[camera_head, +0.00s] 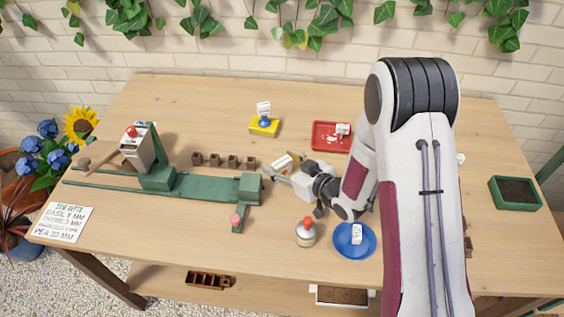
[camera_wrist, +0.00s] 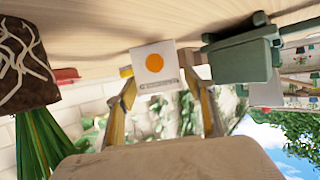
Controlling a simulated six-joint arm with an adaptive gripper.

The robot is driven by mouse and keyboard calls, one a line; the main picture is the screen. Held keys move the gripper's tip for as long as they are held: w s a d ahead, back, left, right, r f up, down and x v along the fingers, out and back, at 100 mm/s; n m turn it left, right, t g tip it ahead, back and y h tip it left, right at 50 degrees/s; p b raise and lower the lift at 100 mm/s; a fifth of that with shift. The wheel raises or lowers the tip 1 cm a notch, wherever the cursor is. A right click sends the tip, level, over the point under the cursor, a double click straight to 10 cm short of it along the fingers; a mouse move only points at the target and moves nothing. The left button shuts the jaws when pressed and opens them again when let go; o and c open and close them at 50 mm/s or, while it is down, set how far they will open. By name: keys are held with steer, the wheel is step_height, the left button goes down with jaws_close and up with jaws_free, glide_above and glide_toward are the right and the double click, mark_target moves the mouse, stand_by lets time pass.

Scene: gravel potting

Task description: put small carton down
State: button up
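The small carton (camera_wrist: 155,66) is white with an orange disc on its face. In the wrist view it sits between the two fingertips of my gripper (camera_wrist: 160,88), which appear to press on its sides. In the head view my gripper (camera_head: 284,168) reaches left over the middle of the table, and the carton (camera_head: 283,162) shows partly between its fingers. I cannot tell whether the carton touches the tabletop. Other small white packs stand on a yellow dish (camera_head: 258,131), a red tray (camera_head: 319,143) and a blue plate (camera_head: 343,250).
A green rail device (camera_head: 200,186) lies left of my gripper, with several small brown pots (camera_head: 231,161) behind it. A red-topped bottle (camera_head: 306,236) stands in front. A green tray (camera_head: 515,209) is at right and a written card (camera_head: 64,222) at left. The back left tabletop is clear.

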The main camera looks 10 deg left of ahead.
steer(key=shift+r, duration=0.15)
stand_by(0.3)
steer(key=v, duration=1.2)
stand_by(0.5)
steer(key=shift+d, duration=0.1)
steer(key=s+d+r+m+h, duration=0.2)
steer(key=d+r+m+h, duration=0.2)
steer(key=d+r+h, duration=0.8)
steer(key=s+d+r+m+g+y, duration=0.1)
steer(key=s+r, duration=0.3)
steer(key=s, duration=0.7)
steer(key=s+d+r+m+g+y, duration=0.1)
steer(key=s+d+r+m+g, duration=0.1)
steer(key=s, duration=1)
step_height(320, 180, up, 3)
steer(key=shift+d+f+m+g+y, duration=0.35)
steer(key=shift+d+m, duration=0.2)
steer(key=shift+m, duration=0.45)
